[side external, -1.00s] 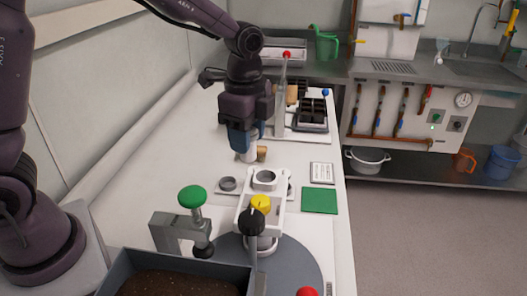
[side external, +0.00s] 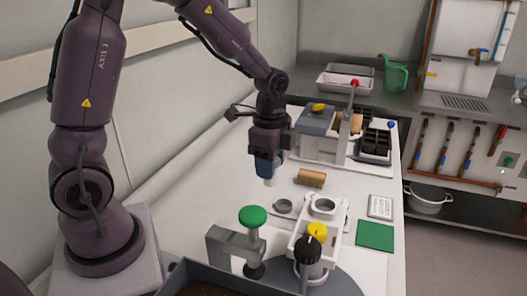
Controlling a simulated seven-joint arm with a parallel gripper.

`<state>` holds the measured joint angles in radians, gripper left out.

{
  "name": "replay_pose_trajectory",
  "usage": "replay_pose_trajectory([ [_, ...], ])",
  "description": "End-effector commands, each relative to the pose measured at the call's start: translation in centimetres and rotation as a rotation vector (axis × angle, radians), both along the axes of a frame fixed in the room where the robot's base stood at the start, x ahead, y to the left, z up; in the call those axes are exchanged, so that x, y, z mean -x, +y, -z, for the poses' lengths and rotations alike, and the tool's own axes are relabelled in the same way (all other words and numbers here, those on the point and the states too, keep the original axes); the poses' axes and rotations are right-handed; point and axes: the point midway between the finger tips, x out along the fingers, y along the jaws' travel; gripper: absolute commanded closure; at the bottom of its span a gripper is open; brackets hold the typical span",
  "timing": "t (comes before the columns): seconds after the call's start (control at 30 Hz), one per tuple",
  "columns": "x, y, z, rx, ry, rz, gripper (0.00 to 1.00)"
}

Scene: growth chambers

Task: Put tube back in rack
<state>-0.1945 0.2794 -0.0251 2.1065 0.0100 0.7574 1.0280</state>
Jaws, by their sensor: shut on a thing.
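My gripper (side external: 269,179) hangs over the white bench at mid-picture, pointing down, with blue fingers. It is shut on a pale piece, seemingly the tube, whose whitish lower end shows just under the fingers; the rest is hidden. A black celled rack or tray (side external: 377,141) sits at the back right of the bench, apart from my gripper. A white holder with a round ring (side external: 323,206) stands in front and to the right of my gripper. I cannot tell which one is the tube's rack.
A tan cylinder (side external: 311,177) lies right of my gripper. A grey ring (side external: 283,205), a green-knobbed clamp (side external: 252,216) and a black knob (side external: 307,250) are nearer. A post with a red ball (side external: 355,84) rises behind. A green square (side external: 375,235) lies right.

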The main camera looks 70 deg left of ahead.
Motion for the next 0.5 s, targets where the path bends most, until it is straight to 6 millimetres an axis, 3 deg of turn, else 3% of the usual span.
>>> replay_pose_trajectory([
  [0.1, -2.1, 3.0, 3.7, 0.001, 0.007, -0.094, 0.84],
  [0.3, -5.3, 6.8, 7.9, 0.0, 0.001, -0.205, 0.84],
  [0.5, -7.7, 7.7, 7.9, 0.0, -0.003, -0.237, 0.84],
])
